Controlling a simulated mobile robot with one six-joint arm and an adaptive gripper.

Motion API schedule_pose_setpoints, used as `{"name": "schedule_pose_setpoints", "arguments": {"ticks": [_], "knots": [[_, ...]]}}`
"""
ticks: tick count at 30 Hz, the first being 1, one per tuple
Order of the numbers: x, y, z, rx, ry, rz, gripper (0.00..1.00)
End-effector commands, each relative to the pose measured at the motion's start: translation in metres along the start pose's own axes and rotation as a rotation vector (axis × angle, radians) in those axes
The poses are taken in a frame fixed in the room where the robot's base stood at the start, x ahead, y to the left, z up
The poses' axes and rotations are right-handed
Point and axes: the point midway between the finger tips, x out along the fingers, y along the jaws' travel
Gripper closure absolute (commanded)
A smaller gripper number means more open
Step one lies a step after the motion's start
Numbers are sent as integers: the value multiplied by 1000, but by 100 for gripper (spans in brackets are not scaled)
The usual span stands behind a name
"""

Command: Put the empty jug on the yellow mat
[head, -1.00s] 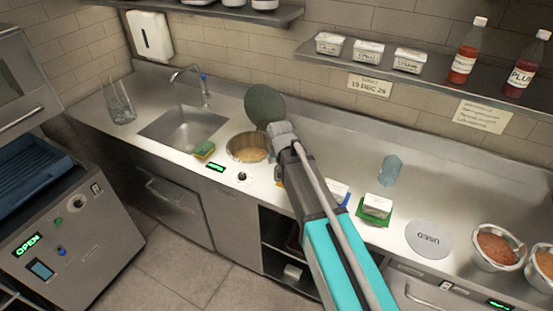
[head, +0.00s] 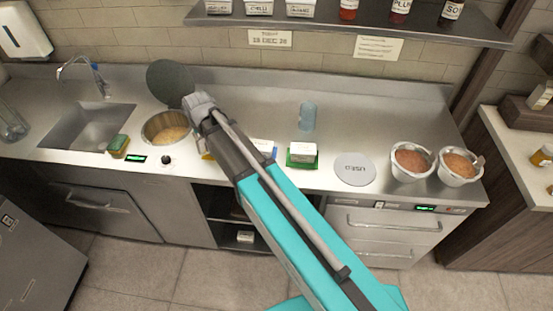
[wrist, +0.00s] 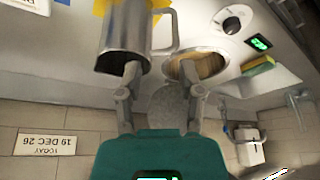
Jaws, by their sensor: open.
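A metal jug (wrist: 124,38) with a handle on its right shows in the wrist view. Yellow mat (wrist: 101,7) shows at both sides of its far end, and the jug appears to stand there; its base contact is not clear. My gripper (wrist: 160,72) is open, its fingers apart, close to the jug's rim and handle, with nothing gripped. The jug's inside looks dark.
A round dark lid (head: 171,82) stands up behind the well. A green mat (head: 301,164) with a white tub, a blue cup (head: 308,116), a grey "USED" disc (head: 354,169) and two filled bowls (head: 411,161) are to the right. A sink (head: 90,126) is left.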

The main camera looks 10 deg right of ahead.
Motion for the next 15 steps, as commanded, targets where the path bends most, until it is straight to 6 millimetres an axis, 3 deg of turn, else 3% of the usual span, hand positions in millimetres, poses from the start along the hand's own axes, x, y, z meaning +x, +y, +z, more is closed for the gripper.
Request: {"name": "schedule_pose_setpoints", "arguments": {"ticks": [8, 15], "knots": [[-22, 83, 73, 78, -119, 38, 51], [-49, 150, 155, 164, -253, 54, 51]]}}
